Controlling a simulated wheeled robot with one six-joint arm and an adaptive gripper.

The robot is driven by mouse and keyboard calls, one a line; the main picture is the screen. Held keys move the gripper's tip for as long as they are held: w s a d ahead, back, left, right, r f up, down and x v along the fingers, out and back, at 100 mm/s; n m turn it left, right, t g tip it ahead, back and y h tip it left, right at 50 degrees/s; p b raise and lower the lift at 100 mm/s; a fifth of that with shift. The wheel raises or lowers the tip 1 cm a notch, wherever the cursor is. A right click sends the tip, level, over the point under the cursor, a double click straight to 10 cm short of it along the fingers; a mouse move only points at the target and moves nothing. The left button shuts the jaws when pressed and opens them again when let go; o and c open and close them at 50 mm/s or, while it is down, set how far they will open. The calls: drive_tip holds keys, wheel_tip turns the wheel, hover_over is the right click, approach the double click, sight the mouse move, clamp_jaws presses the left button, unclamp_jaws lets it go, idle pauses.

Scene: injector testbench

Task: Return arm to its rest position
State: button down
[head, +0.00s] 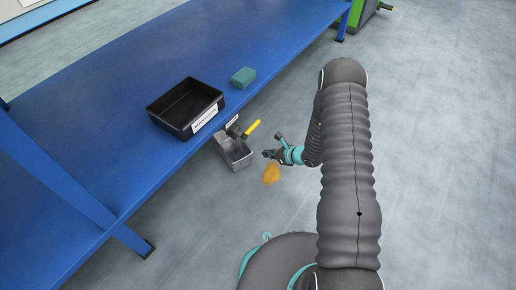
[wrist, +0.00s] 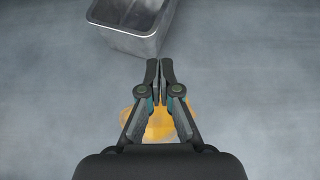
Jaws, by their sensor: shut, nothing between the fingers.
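My gripper (head: 268,155) is at the end of my arm, beside the blue table's edge and above the floor in the head view. In the wrist view my gripper (wrist: 159,66) points ahead with its fingertips together and nothing between them. An orange-yellow object (head: 271,174) shows just below the gripper in the head view. It also shows behind the fingers in the wrist view (wrist: 160,126), partly hidden by them; whether it lies on the floor I cannot tell. My arm bends down from the right side of the head view.
A grey metal container (head: 236,155) is by the table edge, near a yellow-handled part (head: 253,127). The floor at right is clear.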

drive_tip(key=s+d, duration=0.2)
drive_tip(key=shift+d, duration=0.35)
drive_tip(key=shift+s, duration=0.1)
